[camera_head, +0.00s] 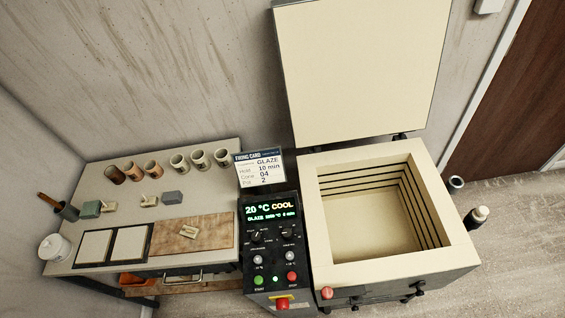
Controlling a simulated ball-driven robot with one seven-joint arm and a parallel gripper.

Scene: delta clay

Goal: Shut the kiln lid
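The kiln (320,228) stands right of centre, a square box with pale thick walls and grooved inner sides. Its chamber (375,225) is open and looks empty. The kiln lid (362,70) stands raised behind the chamber, its pale inner face toward me, with hinges at its lower edge. The control panel (270,240) is joined at the kiln's left and reads 20 °C COOL and GLAZE. My gripper does not show in this view.
A table (225,155) at left carries several cups (153,169), two framed tiles (130,244), a brown board (195,232) and small blocks. A firing card (260,166) stands above the panel. A dark bottle with a pale cap (476,216) is right of the kiln. Floor right is mostly clear.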

